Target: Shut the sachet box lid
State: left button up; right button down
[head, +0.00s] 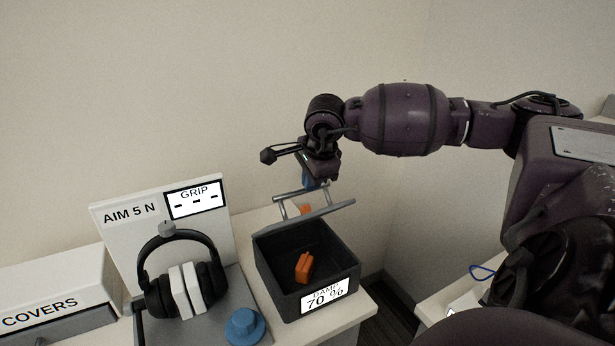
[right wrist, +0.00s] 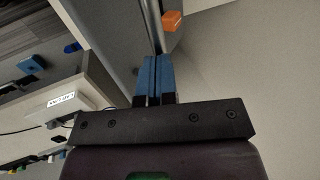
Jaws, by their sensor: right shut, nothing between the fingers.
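The dark grey sachet box (head: 265,262) stands on the white bench with its front label reading "DAMP 70 %". Its lid (head: 330,211) is open, raised at the back of the box. An orange sachet (head: 304,267) lies inside. My right gripper (head: 308,184) is just behind and above the raised lid; the lid partly hides its blue fingers. In the right wrist view these blue fingers (right wrist: 158,76) are shut together and empty, close to a grey edge; whether they touch it I cannot tell. My left gripper is not in view.
An orange piece (right wrist: 172,21) shows beyond the fingertips in the right wrist view. Left of the box are black headphones (head: 150,255) on a stand, a blue knob (head: 245,326) and a covers box (head: 60,282). A wall is close behind.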

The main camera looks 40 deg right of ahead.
jog(key=shift+s+a+f, duration=0.25)
jog(key=shift+s+f, duration=0.35)
jog(key=shift+s, duration=0.2)
jog(key=shift+s+f, duration=0.1)
jog(key=shift+s, duration=0.05)
jog(key=shift+r, duration=0.4)
jog(key=p+v, duration=0.1)
jog(key=v, duration=1.1)
jog(key=shift+w+p, duration=0.25)
jog(key=shift+p, duration=0.15)
